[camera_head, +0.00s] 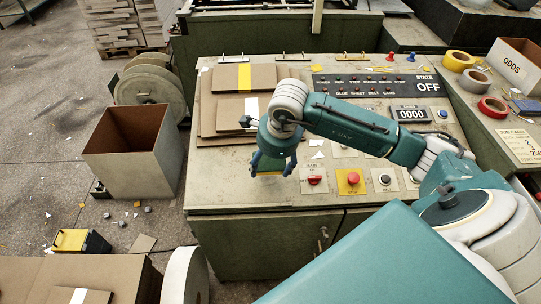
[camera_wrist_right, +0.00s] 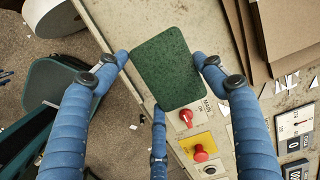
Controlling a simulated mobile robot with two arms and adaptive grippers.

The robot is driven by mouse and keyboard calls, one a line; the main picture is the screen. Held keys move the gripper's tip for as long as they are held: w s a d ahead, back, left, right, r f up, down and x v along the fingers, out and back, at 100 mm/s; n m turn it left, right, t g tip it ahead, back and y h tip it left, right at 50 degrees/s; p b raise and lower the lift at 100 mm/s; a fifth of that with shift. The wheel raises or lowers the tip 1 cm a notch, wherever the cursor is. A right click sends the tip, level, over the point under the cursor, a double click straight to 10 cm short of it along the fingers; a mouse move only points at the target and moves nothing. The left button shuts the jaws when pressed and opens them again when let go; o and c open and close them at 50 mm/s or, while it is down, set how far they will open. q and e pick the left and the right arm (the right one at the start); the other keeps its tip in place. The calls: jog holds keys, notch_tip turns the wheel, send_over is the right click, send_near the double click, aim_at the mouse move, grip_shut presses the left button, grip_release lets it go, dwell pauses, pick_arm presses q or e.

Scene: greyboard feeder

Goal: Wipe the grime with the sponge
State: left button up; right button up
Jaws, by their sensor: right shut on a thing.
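The sponge (camera_wrist_right: 167,70) is a rectangular pad with a dark green face, seen in the right wrist view. My right gripper (camera_head: 272,166) is shut on it; blue fingers press its sides. In the head view the gripper points down over the front left part of the grey panel top (camera_head: 225,196), left of the red MAIN switch (camera_head: 314,180). Fingers partly hide the sponge there, and I cannot tell whether it touches the surface. I cannot pick out a distinct grime patch; the surface looks stained in general. My left gripper is not in view.
Cardboard sheets (camera_head: 222,117) lie behind the gripper. A yellow-plated red button (camera_head: 351,179) and a black knob (camera_head: 385,180) stand to its right. An open cardboard box (camera_head: 150,175) is on the floor at left. Tape rolls (camera_head: 458,61) lie on the right bench.

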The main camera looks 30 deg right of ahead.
jog(key=shift+d+f, duration=0.1)
jog(key=shift+d, duration=0.05)
jog(key=shift+b+x, duration=0.65)
jog(key=shift+x, duration=0.2)
jog(key=shift+d+b+x, duration=0.15)
jog(key=shift+b+x, duration=0.5)
jog(key=shift+x, duration=0.4)
jog(key=shift+d+b+x, duration=0.15)
jog(key=shift+b+x, duration=0.45)
jog(key=shift+x, duration=0.4)
jog(key=shift+d+f+b, duration=0.1)
jog(key=shift+f+b, duration=0.85)
jog(key=shift+f, duration=0.05)
jog(key=shift+s+a+f+b, duration=0.2)
jog(key=shift+s+a, duration=0.3)
jog(key=shift+s, duration=0.3)
jog(key=shift+s+a+f+b, duration=0.2)
jog(key=shift+s+a, duration=0.3)
jog(key=shift+s, duration=0.35)
jog(key=shift+f+b, duration=0.2)
jog(key=shift+b, duration=0.3)
jog(key=shift+w+d+r, duration=0.25)
jog(key=shift+w+d, duration=0.05)
jog(key=shift+w, duration=0.15)
jog(key=shift+w+d+r+b, duration=0.2)
jog(key=shift+w+d, duration=0.2)
jog(key=shift+w, duration=0.25)
jog(key=shift+w+d+r+b, duration=0.2)
jog(key=shift+w+d, duration=0.15)
jog(key=shift+w, duration=0.25)
